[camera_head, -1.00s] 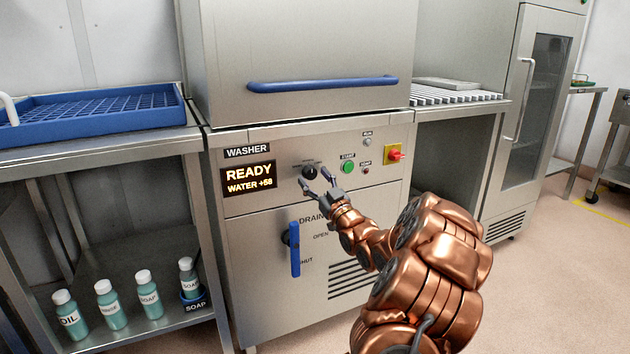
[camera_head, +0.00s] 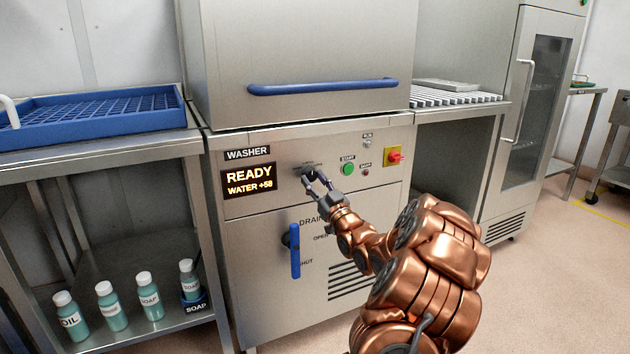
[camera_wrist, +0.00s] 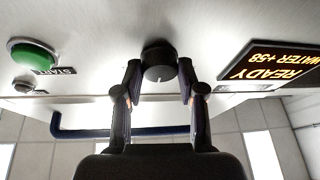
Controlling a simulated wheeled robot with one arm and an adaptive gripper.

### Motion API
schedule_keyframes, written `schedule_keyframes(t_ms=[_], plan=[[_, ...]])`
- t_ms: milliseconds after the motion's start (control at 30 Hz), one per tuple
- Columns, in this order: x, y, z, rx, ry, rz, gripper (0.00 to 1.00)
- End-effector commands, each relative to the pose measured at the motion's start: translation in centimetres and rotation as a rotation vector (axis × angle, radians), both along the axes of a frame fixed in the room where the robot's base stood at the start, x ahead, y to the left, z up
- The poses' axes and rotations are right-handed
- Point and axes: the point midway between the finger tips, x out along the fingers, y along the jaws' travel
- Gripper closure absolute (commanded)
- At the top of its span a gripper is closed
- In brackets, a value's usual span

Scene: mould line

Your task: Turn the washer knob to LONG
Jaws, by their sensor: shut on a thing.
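The washer (camera_head: 225,207) has a grey steel front panel with a lit display (camera_head: 249,181) reading READY and WATER +58. Its dark round knob (camera_wrist: 159,62) sits between my fingertips in the wrist view, with a pale mark on its face. In the head view the knob (camera_head: 308,171) is partly hidden by my fingers. My gripper (camera_head: 317,180) is shut on the knob, one finger on each side; it also shows in the wrist view (camera_wrist: 159,78). The labels around the knob are too small or hidden to read.
A green START button (camera_head: 348,169) and a red switch on a yellow plate (camera_head: 393,156) are right of the knob. A blue drain lever (camera_head: 295,250) hangs below. A blue door handle (camera_head: 322,86) crosses above. A blue rack (camera_head: 95,115) stands at left.

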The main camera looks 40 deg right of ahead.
Motion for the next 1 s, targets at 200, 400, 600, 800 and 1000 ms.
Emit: schedule_keyframes(t_ms=[200, 400, 600, 800, 1000], plan=[[0.15, 0.31, 0.27, 0.142, -0.047, 0.003, 0.96], [0.24, 0.47, 0.27, 0.312, -0.105, 0.003, 0.96], [0.3, 0.67, 0.19, 0.479, -0.163, 0.003, 0.96], [0.32, 0.77, 0.15, 0.616, -0.212, 0.002, 0.96], [0.28, 0.73, 0.19, 0.711, -0.248, 0.001, 0.96]])
